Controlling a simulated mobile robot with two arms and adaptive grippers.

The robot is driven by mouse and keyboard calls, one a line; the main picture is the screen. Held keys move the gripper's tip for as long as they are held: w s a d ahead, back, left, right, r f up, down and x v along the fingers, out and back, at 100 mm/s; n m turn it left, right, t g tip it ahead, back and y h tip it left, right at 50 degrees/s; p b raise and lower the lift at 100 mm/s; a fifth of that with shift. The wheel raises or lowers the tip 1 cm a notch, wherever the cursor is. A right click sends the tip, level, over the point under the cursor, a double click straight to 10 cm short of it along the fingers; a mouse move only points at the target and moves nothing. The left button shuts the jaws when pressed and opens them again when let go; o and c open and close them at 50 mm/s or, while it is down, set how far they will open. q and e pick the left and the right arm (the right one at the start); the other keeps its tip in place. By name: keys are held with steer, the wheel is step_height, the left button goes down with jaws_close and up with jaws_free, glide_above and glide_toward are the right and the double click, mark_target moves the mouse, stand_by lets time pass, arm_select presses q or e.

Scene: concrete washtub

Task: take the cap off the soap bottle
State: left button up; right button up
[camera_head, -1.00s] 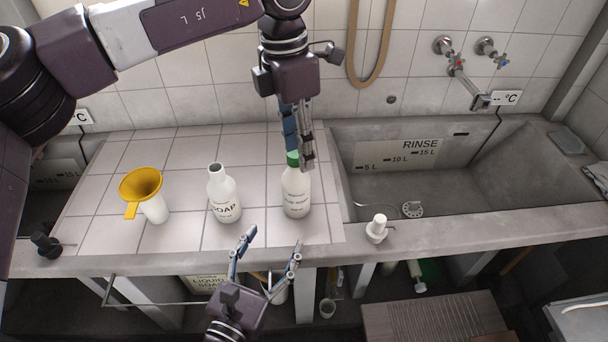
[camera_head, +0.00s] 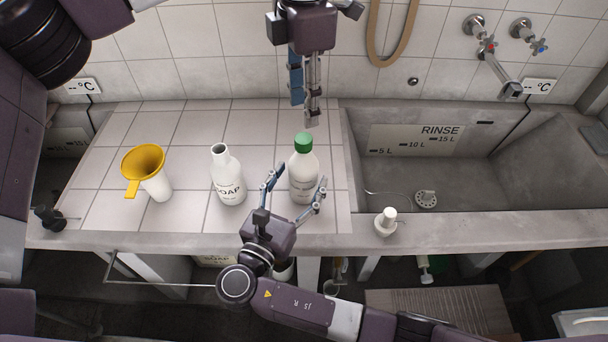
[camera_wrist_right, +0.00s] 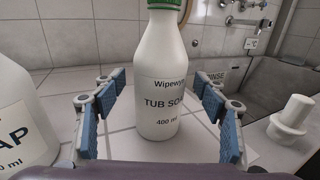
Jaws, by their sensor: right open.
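The white soap bottle (camera_head: 304,178) with a green cap (camera_head: 303,142) stands upright on the tiled counter, left of the basin. In the right wrist view the bottle (camera_wrist_right: 160,75) reads "TUB SOAP 400 ml"; its cap is cut off by the top edge. My right gripper (camera_head: 297,184) is open, its fingers on either side of the bottle, with gaps between pads and bottle. My left gripper (camera_head: 305,114) hangs above and behind the cap, apart from it and empty; its fingers are seen edge-on, so its opening is unclear.
An open white bottle marked SOAP (camera_head: 228,182) stands left of the soap bottle. Further left a yellow funnel (camera_head: 145,163) sits on a white bottle (camera_head: 158,186). A white pump top (camera_head: 386,222) stands on the basin's front ledge (camera_head: 450,226). The basin is at right.

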mark_target(303, 138)
arm_select(q)
steer(key=shift+s+a+r, duration=0.1)
steer(key=shift+s, duration=0.05)
arm_select(e)
steer(key=shift+r, duration=0.1)
jaws_close()
arm_select(q)
steer(key=m, duration=1)
steer(key=shift+m, duration=0.4)
steer(key=m, duration=1.1)
steer(key=shift+f+m, duration=0.3)
steer(key=shift+f, duration=3.75)
